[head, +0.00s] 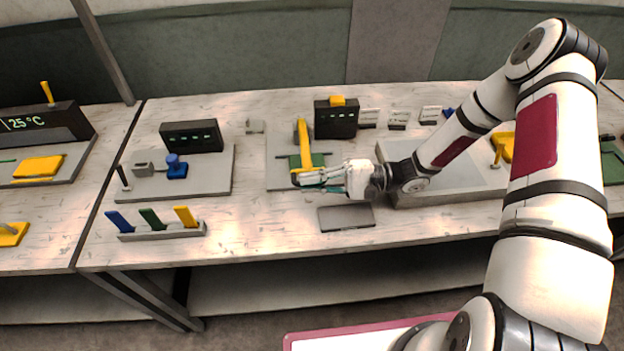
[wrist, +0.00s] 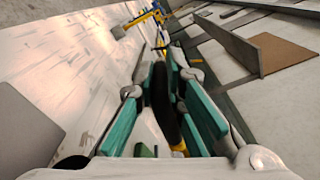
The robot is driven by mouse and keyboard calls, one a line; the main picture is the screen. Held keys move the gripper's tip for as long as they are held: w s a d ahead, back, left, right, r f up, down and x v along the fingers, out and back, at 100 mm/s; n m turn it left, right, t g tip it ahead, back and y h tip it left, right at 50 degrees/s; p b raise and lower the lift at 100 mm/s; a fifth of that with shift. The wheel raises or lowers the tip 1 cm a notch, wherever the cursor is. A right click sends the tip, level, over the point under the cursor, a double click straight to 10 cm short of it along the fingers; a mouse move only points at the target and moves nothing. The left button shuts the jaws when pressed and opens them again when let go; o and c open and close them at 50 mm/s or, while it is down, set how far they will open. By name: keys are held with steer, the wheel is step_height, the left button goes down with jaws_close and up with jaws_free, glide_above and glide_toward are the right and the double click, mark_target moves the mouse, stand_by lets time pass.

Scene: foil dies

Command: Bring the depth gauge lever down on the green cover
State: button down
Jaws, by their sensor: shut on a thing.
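The yellow depth gauge lever (head: 303,140) stands on a grey base plate (head: 280,178) and reaches toward the front of the table. The green cover (head: 318,159) lies under and beside the lever. My gripper (head: 308,181) is at the lever's near end, in front of the green cover. In the wrist view, my gripper (wrist: 163,100) is shut on the lever's dark grip (wrist: 162,95), with the lever's yellow part (wrist: 180,146) below it. The fingers hide the lever's tip in the head view, so I cannot tell whether it touches the cover.
A black box with a yellow top (head: 336,118) stands behind the lever. A flat dark grey plate (head: 346,217) lies in front of my gripper. A large grey tray (head: 440,190) is to the right under my arm. A rack with coloured tabs (head: 162,231) stands left.

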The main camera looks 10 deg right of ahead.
steer(key=shift+w, duration=0.1)
steer(key=c, duration=1.7)
jaws_free()
steer(key=shift+o, duration=0.2)
steer(key=d, duration=1.2)
